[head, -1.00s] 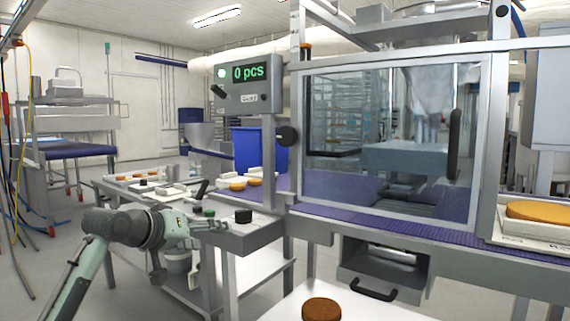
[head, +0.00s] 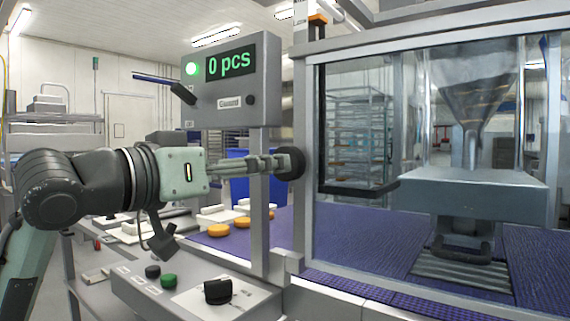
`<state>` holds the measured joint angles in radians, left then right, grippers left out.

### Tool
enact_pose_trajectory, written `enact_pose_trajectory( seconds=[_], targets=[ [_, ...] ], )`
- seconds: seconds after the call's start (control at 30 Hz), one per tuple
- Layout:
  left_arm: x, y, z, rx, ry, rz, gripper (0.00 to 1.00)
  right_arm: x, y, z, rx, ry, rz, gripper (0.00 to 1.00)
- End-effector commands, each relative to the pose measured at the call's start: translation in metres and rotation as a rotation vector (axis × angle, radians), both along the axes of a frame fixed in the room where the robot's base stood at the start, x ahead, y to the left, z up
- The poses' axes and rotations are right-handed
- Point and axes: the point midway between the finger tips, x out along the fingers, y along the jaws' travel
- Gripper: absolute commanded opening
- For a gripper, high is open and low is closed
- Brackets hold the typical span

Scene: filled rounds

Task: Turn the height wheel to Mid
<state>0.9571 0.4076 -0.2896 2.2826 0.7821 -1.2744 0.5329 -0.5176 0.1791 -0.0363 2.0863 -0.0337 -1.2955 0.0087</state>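A black round wheel (head: 297,165), which I take to be the height wheel, sits on the machine's left post, level with the window. My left gripper (head: 280,162) reaches it from the left, its fingertips overlapping the wheel's left part. The fingers are seen nearly edge-on, so I cannot tell whether they are closed on it. A white strip with a partly visible label (head: 300,21) and an orange pointer (head: 318,19) is at the top of the post. The rest of the scale is out of frame. My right gripper is not in view.
The display box (head: 222,82) reading "0 pcs", with a green lamp, stands above my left gripper. Below is a panel with a black knob (head: 217,291) and a green button (head: 168,281). The purple belt (head: 375,240) runs behind the glass.

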Motion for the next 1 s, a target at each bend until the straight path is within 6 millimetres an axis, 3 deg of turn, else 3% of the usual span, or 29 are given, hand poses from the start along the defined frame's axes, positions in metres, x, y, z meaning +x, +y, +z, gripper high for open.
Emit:
enact_pose_trajectory(
  seconds=[0.4,0.8,1.0],
  targets=[
    [0.047,-0.040,0.001,-0.003,0.003,-0.001,0.69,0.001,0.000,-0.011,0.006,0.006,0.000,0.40],
    [0.056,-0.047,0.000,-0.001,0.001,0.001,0.69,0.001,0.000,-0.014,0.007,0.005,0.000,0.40],
    [0.056,-0.046,0.000,-0.001,0.001,0.001,0.47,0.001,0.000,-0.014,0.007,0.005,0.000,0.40]
  ],
)
